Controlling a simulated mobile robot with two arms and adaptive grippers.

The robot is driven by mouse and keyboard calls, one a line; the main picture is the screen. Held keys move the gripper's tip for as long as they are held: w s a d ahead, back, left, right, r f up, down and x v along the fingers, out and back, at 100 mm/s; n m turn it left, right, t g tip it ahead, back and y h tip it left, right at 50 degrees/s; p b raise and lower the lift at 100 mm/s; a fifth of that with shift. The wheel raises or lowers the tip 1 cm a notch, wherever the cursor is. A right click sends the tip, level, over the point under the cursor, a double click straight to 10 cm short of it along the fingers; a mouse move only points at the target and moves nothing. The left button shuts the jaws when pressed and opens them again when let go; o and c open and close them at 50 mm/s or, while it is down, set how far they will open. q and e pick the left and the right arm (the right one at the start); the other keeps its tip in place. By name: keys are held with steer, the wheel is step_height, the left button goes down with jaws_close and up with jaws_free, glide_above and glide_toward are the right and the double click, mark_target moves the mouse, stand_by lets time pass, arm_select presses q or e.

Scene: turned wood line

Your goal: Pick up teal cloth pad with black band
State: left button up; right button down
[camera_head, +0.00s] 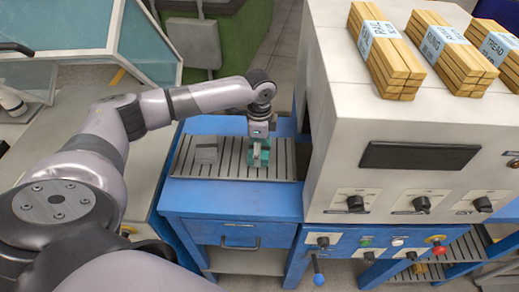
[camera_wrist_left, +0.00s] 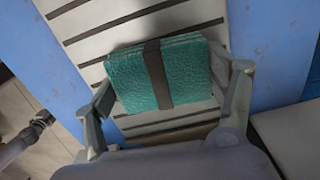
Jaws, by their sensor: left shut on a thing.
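The teal cloth pad with black band (camera_wrist_left: 187,77) is between the fingers of my left gripper (camera_wrist_left: 170,92) in the left wrist view. One finger is at each side edge of the pad, and the gripper is shut on it. The black band crosses the middle of the pad. In the head view the teal pad (camera_head: 262,150) shows partly behind my left gripper (camera_head: 258,153), over the slatted top of the blue cabinet (camera_head: 230,203). I cannot tell whether the pad touches the slats. My right gripper is not in view.
A large grey machine (camera_head: 330,130) with knobs stands close on the right. Banded bundles of wooden sticks (camera_head: 383,55) lie on top of it.

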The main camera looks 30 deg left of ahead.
arm_select(q)
steer(key=shift+r, duration=0.1)
step_height(320, 180, up, 20)
steer(key=b, duration=0.2)
